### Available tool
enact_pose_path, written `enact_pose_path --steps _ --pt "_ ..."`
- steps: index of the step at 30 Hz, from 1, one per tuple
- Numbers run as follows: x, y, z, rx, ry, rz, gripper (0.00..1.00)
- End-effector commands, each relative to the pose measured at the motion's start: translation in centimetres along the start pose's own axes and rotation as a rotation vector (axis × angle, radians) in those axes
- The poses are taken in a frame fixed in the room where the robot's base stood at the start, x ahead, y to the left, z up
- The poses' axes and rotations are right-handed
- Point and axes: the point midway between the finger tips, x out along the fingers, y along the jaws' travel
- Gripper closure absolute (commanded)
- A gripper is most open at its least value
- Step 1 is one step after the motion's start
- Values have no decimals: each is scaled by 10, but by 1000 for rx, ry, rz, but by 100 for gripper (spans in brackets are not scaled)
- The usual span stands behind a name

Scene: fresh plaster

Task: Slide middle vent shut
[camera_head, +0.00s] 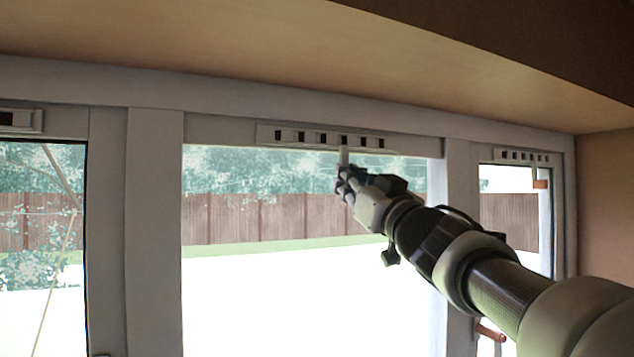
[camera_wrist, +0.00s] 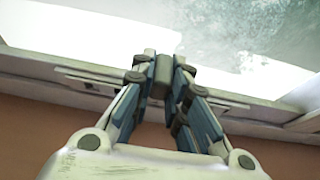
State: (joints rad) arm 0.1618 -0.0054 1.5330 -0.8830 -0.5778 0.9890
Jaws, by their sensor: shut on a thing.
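The middle vent (camera_head: 312,138) is a pale strip on the top frame of the centre window, with several dark slots showing along it. A light tab (camera_head: 344,157) hangs below it, right of the strip's centre. My gripper (camera_head: 345,176) reaches up from the lower right and is shut on this tab. In the wrist view my gripper (camera_wrist: 162,78) has its fingers closed together around a small grey block, seemingly the tab's end. The vent strip (camera_wrist: 90,79) shows there on the frame, partly hidden behind the fingers.
A left vent (camera_head: 35,121) and a right vent (camera_head: 525,157) sit above the neighbouring windows. A wooden overhang (camera_head: 300,60) runs close above the frame. White posts (camera_head: 153,230) stand between the panes. The glass left of my gripper is unobstructed.

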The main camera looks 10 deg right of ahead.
Motion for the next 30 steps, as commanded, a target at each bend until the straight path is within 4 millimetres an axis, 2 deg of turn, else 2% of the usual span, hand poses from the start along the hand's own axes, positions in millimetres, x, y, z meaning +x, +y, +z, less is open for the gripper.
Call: enact_pose_path --steps 1,3,10,11,20,30 --pt "0 -10 0 3 2 -6 100" --pt "-1 -15 0 2 1 -3 100" --pt "0 -15 0 1 1 -4 100" --pt "0 -15 0 1 1 -4 84" --pt "0 -15 0 1 0 -3 65" --pt "-3 -14 0 0 0 -1 65"
